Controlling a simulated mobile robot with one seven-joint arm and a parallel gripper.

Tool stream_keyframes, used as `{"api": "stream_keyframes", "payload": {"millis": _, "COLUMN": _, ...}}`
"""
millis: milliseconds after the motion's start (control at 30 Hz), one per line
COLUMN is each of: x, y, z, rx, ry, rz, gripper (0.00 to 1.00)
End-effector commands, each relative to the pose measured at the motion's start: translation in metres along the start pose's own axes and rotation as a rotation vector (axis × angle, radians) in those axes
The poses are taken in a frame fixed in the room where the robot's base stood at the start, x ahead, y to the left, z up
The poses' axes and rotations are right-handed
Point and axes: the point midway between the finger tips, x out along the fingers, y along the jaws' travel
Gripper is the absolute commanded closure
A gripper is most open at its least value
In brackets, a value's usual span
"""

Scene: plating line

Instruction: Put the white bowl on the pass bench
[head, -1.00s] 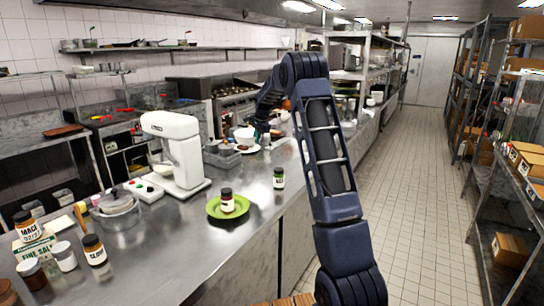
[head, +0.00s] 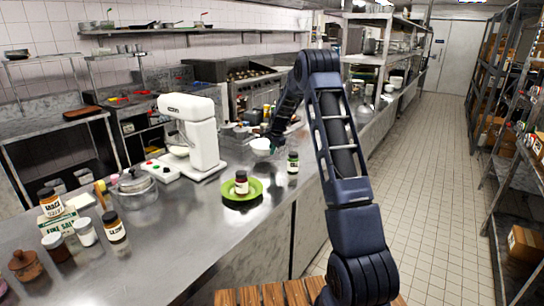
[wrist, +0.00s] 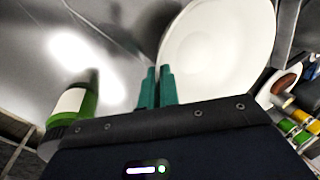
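The white bowl (head: 261,148) is near the middle of the head view, beside the green-labelled jar and above the steel counter (head: 190,235). My gripper (head: 274,141) is at the bowl's right side, partly dark against the arm. In the wrist view the bowl (wrist: 222,45) fills the upper right. The teal fingers of my gripper (wrist: 157,86) are close together at the bowl's rim and appear shut on it. A wooden slatted surface (head: 270,295) shows at the bottom of the head view. No label shows which surface is the pass bench.
A green plate (head: 242,195) carries a dark-lidded jar (head: 241,182). The green-labelled jar (head: 293,163) stands close to the bowl. Shelving (head: 505,150) lines the right.

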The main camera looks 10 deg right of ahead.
Motion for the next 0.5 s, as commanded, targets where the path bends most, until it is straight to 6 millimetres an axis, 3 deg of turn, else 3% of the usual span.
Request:
{"api": "stream_keyframes", "payload": {"millis": 200, "x": 0.027, "y": 0.009, "z": 0.0, "rx": 0.001, "ry": 0.0, "rz": 0.0, "gripper": 1.0}}
{"api": "stream_keyframes", "payload": {"millis": 500, "x": 0.03, "y": 0.009, "z": 0.0, "rx": 0.0, "ry": 0.0, "rz": -0.001, "gripper": 1.0}}
